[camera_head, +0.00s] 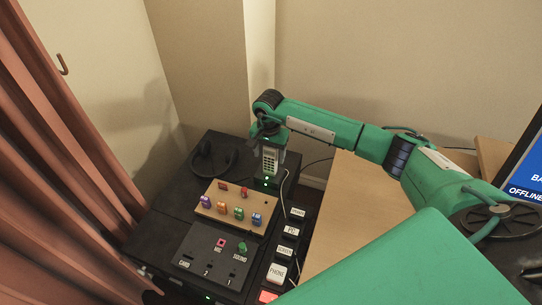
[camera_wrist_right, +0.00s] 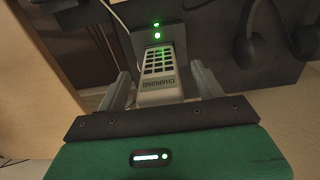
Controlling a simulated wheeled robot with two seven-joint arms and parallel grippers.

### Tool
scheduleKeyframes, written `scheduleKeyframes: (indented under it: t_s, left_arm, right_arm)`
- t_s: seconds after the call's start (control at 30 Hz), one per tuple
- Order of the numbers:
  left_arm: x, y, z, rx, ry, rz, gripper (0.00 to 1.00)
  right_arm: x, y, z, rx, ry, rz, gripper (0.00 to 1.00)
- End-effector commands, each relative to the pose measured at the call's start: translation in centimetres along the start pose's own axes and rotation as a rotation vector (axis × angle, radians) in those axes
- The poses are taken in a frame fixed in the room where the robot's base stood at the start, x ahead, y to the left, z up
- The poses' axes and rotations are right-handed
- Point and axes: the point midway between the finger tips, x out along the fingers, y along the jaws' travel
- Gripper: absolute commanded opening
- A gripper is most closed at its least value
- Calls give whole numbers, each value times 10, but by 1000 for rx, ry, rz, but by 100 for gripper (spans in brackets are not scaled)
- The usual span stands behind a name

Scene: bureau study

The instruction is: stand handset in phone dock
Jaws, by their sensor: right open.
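The pale handset (camera_head: 269,160) stands upright in the dark phone dock (camera_head: 267,183) at the back of the black desk unit. In the right wrist view the handset (camera_wrist_right: 158,72) shows its dark keypad and a display reading "CHARGING". Its lower end sits at the dock (camera_wrist_right: 157,36), where two green lights glow. My right gripper (camera_head: 270,138) is above the handset, pointing down. In the right wrist view its fingers (camera_wrist_right: 161,76) are open, one on each side of the handset, with gaps visible. My left gripper is not in view.
A headset (camera_head: 212,160) lies left of the dock. A wooden board with coloured pegs (camera_head: 228,207) and a black switch panel (camera_head: 213,256) stand in front. Labelled buttons (camera_head: 285,252) line the right side. A wooden desk (camera_head: 365,200) and a screen (camera_head: 525,172) are further right.

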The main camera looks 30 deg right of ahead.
Motion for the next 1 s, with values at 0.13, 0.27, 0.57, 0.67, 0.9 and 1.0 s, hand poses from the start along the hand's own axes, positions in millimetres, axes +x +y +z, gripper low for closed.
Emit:
scheduleKeyframes:
  t_s: [0.13, 0.27, 0.57, 0.67, 0.9, 1.0]
  left_arm:
    - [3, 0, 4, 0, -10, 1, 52]
    - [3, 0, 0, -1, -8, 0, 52]
    - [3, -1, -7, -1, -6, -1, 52]
    - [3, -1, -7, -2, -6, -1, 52]
    - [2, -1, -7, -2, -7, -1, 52]
    - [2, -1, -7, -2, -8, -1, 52]
  right_arm:
    - [-42, 3, -5, 2, 6, -7, 69]
    - [-74, 5, -5, 2, 6, -8, 69]
    - [-122, 9, -6, 3, 0, -8, 69]
    - [-128, 9, -6, 3, -1, -7, 69]
    - [-130, 9, -5, 3, -1, -7, 69]
    - [-130, 9, -5, 3, -1, -7, 69]
